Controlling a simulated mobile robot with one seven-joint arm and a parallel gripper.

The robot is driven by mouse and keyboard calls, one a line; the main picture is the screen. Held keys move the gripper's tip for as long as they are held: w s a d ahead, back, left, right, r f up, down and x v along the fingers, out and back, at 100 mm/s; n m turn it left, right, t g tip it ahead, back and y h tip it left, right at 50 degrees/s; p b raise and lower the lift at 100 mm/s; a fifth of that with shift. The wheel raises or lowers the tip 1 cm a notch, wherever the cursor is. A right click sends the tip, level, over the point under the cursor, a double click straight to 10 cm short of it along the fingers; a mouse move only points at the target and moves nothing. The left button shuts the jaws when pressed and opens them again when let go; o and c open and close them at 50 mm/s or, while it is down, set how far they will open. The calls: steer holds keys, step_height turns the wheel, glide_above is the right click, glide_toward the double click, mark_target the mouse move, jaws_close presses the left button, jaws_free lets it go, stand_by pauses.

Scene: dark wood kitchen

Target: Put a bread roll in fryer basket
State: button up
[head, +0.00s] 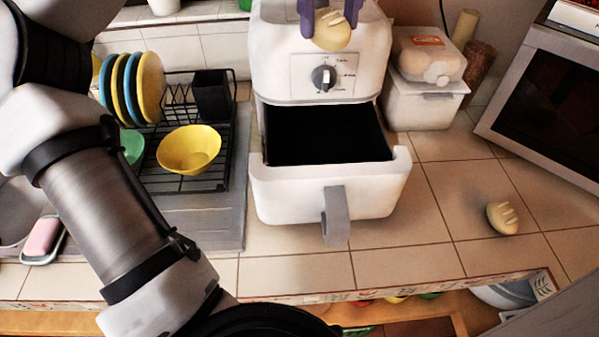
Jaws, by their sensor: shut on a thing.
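A pale bread roll (332,34) with light score marks shows at the top of the head view. My gripper (329,18), with purple fingers, is shut on this roll. It appears in front of the upper body of the white air fryer (283,75), above the dial. The fryer basket (276,195) is pulled out below, a white drawer with a grey handle and a dark, empty-looking inside. A second bread roll (502,217) lies on the tiled counter to the right. The upper part of my gripper is cut off by the frame.
A dish rack (218,165) with plates and a yellow bowl (190,149) stands left of the fryer. A white box with a bag of bread (428,55) is at the back right, beside a microwave (545,98). The counter right of the basket is mostly clear.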

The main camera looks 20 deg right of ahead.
steer(key=shift+a, duration=0.2)
steer(key=shift+a+f, duration=0.1)
steer(key=shift+f, duration=0.1)
step_height(320, 180, down, 27)
steer(key=shift+f, duration=0.2)
steer(key=shift+f, duration=0.1)
steer(key=o, duration=1)
steer(key=shift+w, duration=0.1)
steer(key=shift+c, duration=0.2)
step_height(320, 180, up, 12)
